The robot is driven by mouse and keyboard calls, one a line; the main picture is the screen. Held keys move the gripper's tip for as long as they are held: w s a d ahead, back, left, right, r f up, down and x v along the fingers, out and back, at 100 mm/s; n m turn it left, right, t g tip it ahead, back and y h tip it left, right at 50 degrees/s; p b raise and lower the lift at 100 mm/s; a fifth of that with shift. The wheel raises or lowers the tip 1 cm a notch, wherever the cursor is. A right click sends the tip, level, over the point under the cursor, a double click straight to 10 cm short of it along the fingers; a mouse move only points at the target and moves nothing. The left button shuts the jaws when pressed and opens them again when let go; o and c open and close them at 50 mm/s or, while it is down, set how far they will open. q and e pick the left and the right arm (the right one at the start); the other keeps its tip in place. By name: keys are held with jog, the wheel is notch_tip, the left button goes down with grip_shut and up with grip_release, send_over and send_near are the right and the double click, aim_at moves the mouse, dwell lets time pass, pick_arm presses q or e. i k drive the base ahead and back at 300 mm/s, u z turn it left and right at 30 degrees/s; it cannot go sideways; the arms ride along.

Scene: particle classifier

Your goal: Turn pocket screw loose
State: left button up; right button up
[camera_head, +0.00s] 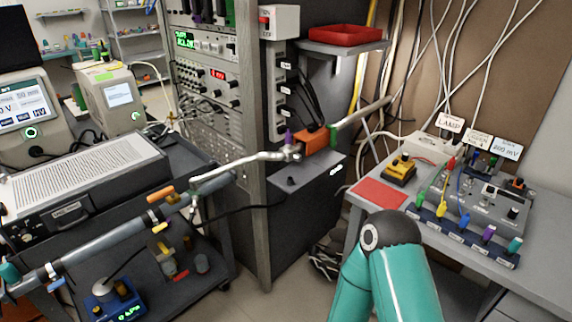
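A long grey pipe assembly runs from the lower left to the upper right. Its near part is a thick grey tube (100,250) with coloured clips. Its far part has a thin bent silver pipe (235,163), a small purple piece (288,137), an orange block (316,139) and a straight light grey tube (362,112). I cannot tell which small part is the pocket screw. One teal arm of mine rises at the bottom, right of centre, with a dark joint at its top. No gripper shows on it. Neither of my grippers is in view.
A dark cart (222,228) stands at the left with a grey instrument box (88,178) on top. A tall equipment rack (215,110) stands behind. At the right, a grey table (545,225) holds a control box, coloured plugs and a red mat (379,194). Loose cables hang above.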

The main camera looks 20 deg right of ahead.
aim_at(298, 157)
jog(key=z, duration=0.45)
jog(key=i, duration=1.05)
jog(key=u, duration=0.45)
